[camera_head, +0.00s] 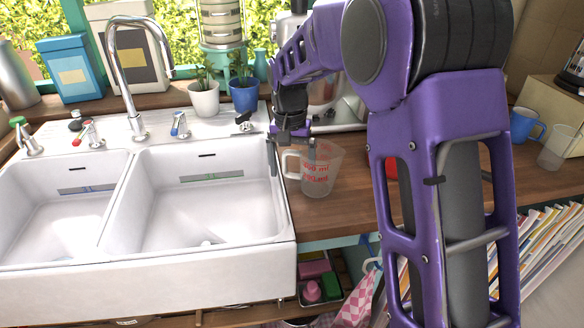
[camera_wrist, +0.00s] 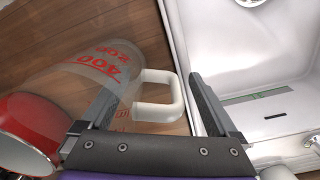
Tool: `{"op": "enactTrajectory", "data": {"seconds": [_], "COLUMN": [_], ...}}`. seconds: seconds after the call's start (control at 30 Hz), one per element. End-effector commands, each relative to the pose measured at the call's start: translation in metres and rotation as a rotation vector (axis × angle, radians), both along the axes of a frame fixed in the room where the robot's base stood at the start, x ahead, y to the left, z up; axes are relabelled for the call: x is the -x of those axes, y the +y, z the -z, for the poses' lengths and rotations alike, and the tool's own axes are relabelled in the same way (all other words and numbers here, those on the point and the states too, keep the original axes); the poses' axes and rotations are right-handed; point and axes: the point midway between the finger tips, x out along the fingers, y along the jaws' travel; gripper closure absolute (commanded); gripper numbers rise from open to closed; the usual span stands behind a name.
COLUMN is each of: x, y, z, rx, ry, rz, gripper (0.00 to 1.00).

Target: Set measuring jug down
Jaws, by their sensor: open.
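The measuring jug (camera_head: 319,171) is clear with red markings and a white handle. It stands upright on the wooden counter just right of the sink. In the wrist view the jug (camera_wrist: 85,85) lies to the left, with its white handle (camera_wrist: 160,97) between my spread fingers. My gripper (camera_head: 281,146) is open at the jug's handle side, by the sink's right edge. The wrist view shows both fingers of the gripper (camera_wrist: 155,105) apart, with a gap around the handle. I cannot tell whether either finger touches it.
A white double sink (camera_head: 210,195) is directly left of the jug. A red pan or pot (camera_wrist: 28,130) is close to the jug, partly hidden behind my arm in the head view. A blue mug (camera_head: 524,125) and a clear glass (camera_head: 556,147) stand at the right. Potted plants (camera_head: 204,98) stand behind.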

Motion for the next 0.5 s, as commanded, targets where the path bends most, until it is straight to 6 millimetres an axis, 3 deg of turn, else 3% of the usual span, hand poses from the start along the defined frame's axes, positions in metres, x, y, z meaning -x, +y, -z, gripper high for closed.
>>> {"op": "enactTrajectory", "data": {"seconds": [0.27,0.5], "x": [0.0,-0.001], "y": [0.0,0.002], "z": [-0.01,-0.061], "rx": [-0.001,-0.002], "ry": [-0.001,-0.004], "rz": [0.0,0.0], "gripper": [0.05,0.05]}}
